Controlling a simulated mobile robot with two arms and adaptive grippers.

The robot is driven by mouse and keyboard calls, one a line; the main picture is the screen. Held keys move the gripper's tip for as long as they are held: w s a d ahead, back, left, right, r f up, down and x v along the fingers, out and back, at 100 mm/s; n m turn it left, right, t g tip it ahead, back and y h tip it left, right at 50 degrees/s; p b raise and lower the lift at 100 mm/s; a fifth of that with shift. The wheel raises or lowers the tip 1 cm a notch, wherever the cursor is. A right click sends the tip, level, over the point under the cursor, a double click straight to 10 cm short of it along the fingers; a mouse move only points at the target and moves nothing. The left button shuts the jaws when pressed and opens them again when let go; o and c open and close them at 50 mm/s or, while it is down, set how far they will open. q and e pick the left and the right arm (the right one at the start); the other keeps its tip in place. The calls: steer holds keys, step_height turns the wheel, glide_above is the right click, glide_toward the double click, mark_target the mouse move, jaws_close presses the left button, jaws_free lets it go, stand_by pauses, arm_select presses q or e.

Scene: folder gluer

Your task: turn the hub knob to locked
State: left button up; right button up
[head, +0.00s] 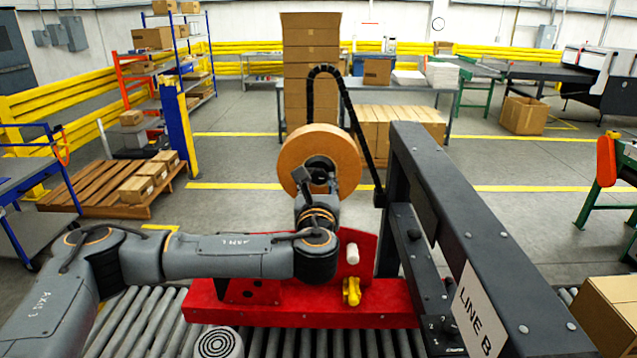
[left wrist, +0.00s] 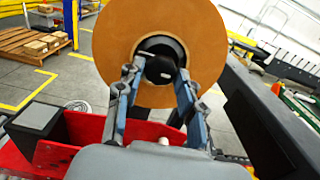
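The brown tape roll (head: 346,157) stands upright above the red machine base, facing me. Its dark hub (head: 320,163) is at the centre, partly hidden by my gripper in the head view. In the left wrist view the dark hub knob (left wrist: 159,68) shows in the middle of the roll (left wrist: 113,50), with a small light mark on it. My left gripper (left wrist: 158,77) is open, its two fingers apart on either side of the knob's lower part. I cannot tell whether they touch it. The left gripper also shows in the head view (head: 317,190). My right gripper is not visible.
The red base (head: 300,316) has a yellow knob (head: 352,292) and a white knob (head: 352,253). A dark frame marked LINE B (head: 478,315) stands close on the right. A roller conveyor (head: 150,320) runs below. A black cable chain (head: 345,90) arches behind the roll.

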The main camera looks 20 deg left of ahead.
arm_select(q)
steer(key=c, duration=0.5)
steer(key=shift+f, duration=0.1)
steer(key=n+b, duration=0.2)
steer(key=shift+f+n+b, duration=0.2)
steer(key=shift+n+b, duration=0.1)
steer(key=n+b, duration=0.3)
steer(key=n, duration=0.2)
steer(key=shift+d+r+b, duration=0.1)
steer(key=shift+d+b, duration=0.05)
steer(key=shift+b, duration=0.2)
steer(key=n+b, duration=0.2)
steer(key=n, duration=0.3)
steer(key=shift+n, duration=0.4)
steer(key=shift+r+n+b, duration=0.2)
steer(key=shift+n+b, duration=0.75)
steer(key=shift+n, duration=1.25)
